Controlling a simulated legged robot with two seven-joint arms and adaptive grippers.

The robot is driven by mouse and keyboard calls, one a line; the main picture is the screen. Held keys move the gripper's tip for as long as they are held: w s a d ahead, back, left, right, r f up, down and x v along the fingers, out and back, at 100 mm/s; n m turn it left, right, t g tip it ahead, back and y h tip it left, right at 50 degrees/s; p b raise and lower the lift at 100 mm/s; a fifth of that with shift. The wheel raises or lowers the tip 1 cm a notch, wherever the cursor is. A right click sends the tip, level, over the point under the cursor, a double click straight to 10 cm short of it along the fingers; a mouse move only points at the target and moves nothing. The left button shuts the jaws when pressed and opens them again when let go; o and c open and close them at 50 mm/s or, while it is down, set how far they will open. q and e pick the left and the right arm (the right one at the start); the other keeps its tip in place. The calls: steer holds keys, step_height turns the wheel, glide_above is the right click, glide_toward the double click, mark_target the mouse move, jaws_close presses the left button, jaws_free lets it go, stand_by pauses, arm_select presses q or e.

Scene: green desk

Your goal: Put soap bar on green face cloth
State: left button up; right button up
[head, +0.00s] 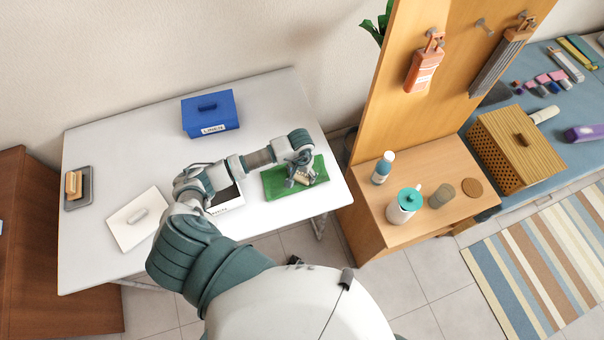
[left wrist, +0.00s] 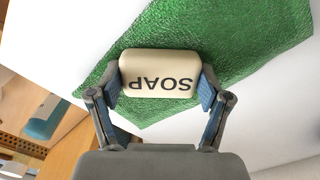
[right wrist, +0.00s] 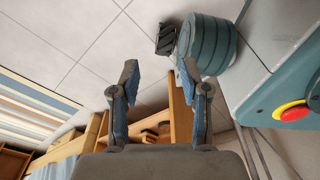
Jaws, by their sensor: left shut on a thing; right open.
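The cream soap bar (left wrist: 158,75), marked SOAP, is between the two fingers of my left gripper (left wrist: 160,88), which is shut on it. The green face cloth (left wrist: 245,35) lies behind the soap in the left wrist view. In the head view my left gripper (head: 302,178) is above the right part of the green cloth (head: 275,184), near the table's right edge; the soap is partly hidden there. I cannot tell whether the soap touches the cloth. My right gripper (right wrist: 158,85) is open and empty over the floor, seen only in the right wrist view.
The white table (head: 130,165) also holds a blue linen box (head: 210,114), a white board (head: 125,225) with a small roll-like item and a dark tray (head: 84,200) with a brush-like item. My left arm partly hides another box. A wooden stand (head: 440,215) is to the right.

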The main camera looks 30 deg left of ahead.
arm_select(q)
steer(key=shift+s+a+f, duration=0.2)
steer(key=shift+a+f, duration=0.25)
steer(key=c, duration=0.3)
steer(key=shift+f, duration=0.1)
arm_select(e)
steer(key=shift+w+a+r, duration=0.2)
steer(key=shift+w+a, duration=0.05)
steer(key=shift+w, duration=0.2)
arm_select(q)
steer(key=shift+d+f+b, duration=0.1)
steer(key=shift+d+b, duration=0.1)
steer(key=shift+b, duration=0.15)
steer(key=shift+s, duration=0.1)
steer(key=shift+c, duration=0.2)
steer(key=shift+f, duration=0.2)
steer(key=o, duration=1.7)
steer(key=shift+a, duration=0.1)
steer(key=shift+w+a, duration=0.2)
steer(key=shift+w, duration=0.05)
arm_select(e)
steer(key=shift+w+a+r, duration=0.2)
steer(key=shift+w+a, duration=0.05)
steer(key=shift+w, duration=0.2)
steer(key=shift+w+a+r, duration=0.15)
steer(key=shift+w+a, duration=0.05)
steer(key=shift+w, duration=0.25)
